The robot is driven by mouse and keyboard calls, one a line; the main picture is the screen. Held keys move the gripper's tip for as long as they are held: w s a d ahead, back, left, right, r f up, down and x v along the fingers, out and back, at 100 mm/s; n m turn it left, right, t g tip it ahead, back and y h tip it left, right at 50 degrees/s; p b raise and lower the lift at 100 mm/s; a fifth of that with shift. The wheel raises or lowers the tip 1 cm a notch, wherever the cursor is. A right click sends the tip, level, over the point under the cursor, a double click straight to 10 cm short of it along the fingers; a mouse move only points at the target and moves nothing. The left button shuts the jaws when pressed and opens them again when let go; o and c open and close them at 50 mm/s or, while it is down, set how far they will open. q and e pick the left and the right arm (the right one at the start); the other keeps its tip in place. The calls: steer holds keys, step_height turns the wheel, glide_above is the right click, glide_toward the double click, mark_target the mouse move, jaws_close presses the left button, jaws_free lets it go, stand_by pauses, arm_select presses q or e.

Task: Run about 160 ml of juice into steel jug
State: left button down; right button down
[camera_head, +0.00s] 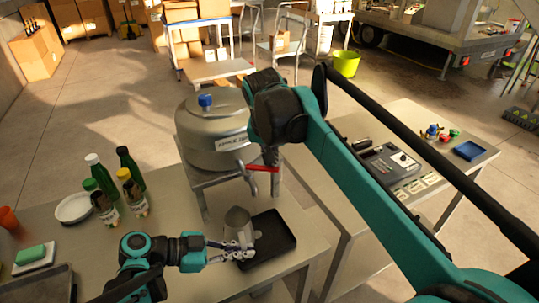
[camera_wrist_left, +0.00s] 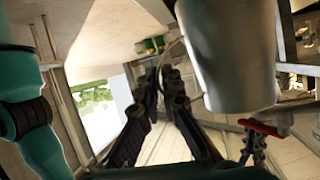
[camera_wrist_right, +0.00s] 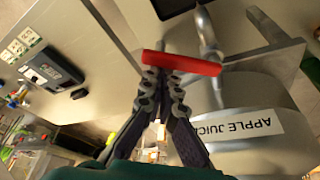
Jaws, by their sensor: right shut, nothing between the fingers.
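The steel jug (camera_head: 238,222) stands at or just above a black tray (camera_head: 275,232) in the head view, below the tank's tap. In the left wrist view the jug (camera_wrist_left: 228,55) is large, and its thin handle curves down between my fingertips. My left gripper (camera_wrist_left: 163,80) looks shut on that handle. The apple juice tank (camera_head: 215,140) has a red tap lever (camera_head: 262,168). My right gripper (camera_wrist_right: 162,80) is shut and empty, its fingertips right at the red lever (camera_wrist_right: 185,62). I see no juice stream, and the jug's inside is hidden.
Bottles (camera_head: 130,185), a white plate (camera_head: 74,208) and a green sponge (camera_head: 30,255) are on the table's left. A side table holds a control panel (camera_head: 388,168) and a blue tray (camera_head: 469,151). The tank stands on a metal stand (camera_head: 196,182).

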steer(key=s+m, duration=0.1)
steer(key=m, duration=0.1)
steer(key=s+m+h, duration=0.1)
steer(key=m, duration=0.1)
steer(key=shift+s+a, duration=0.1)
steer(key=shift+a, duration=0.1)
steer(key=shift+s+a+m+g, duration=0.15)
steer(key=shift+s+m+g, duration=0.15)
steer(key=shift+s, duration=0.05)
steer(key=shift+s+a, duration=0.1)
steer(key=shift+s, duration=0.05)
stand_by(0.3)
arm_select(q)
steer(key=shift+w, duration=0.1)
steer(key=shift+w+d, duration=0.25)
steer(key=shift+d, duration=0.05)
steer(key=w+d, duration=0.4)
steer(key=w, duration=0.1)
arm_select(e)
step_height(320, 180, up, 10)
steer(key=shift+w+d+f, duration=0.25)
